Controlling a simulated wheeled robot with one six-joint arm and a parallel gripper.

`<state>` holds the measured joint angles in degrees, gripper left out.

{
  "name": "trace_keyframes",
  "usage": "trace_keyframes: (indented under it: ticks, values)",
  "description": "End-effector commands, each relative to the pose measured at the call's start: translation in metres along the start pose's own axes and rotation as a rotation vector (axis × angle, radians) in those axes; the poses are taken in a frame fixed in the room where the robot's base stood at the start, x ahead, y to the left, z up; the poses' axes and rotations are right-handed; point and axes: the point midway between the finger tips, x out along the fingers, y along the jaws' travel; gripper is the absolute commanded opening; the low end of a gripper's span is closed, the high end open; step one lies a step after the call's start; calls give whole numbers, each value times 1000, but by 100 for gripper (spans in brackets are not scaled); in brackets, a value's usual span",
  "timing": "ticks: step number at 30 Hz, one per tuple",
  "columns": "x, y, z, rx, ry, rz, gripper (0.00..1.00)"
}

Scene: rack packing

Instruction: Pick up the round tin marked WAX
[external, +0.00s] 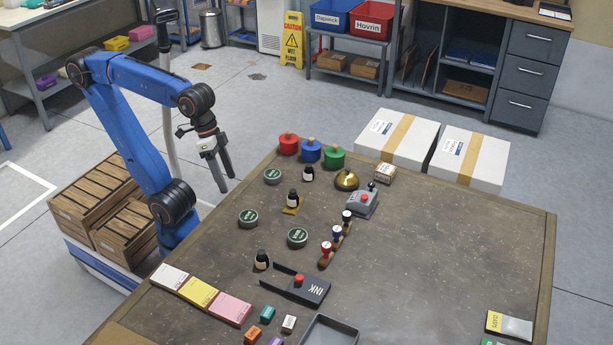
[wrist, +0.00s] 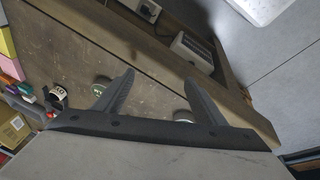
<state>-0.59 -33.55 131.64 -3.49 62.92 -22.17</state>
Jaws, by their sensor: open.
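Three round dark-green tins with pale rims lie on the brown table in the external view: one at the back (external: 272,176), one at the left (external: 248,219) and one nearer the middle (external: 297,237). Their lettering is too small to read, so I cannot tell which is marked WAX. My gripper (external: 226,183) is open and empty, held above and left of the table, apart from the tins. In the wrist view its fingers (wrist: 160,77) are spread, with one tin (wrist: 101,86) partly behind the left finger and a round object (wrist: 183,115) partly behind the right.
A stamp rack (external: 335,246), brass bell (external: 346,180) and INK pad (external: 309,289) are nearby. Red, blue and green knobbed pots (external: 334,157) line the back edge. The table's right half (external: 440,260) is mostly clear.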

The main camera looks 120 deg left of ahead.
Motion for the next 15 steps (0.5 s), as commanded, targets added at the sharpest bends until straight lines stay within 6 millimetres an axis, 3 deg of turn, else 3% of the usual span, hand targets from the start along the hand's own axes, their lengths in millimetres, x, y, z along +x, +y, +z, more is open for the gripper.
trace_keyframes:
  ticks: [6,15]
  values:
    - [-25,38,-62,-290,-70,3,65]
    - [-44,88,-143,-686,-171,-20,65]
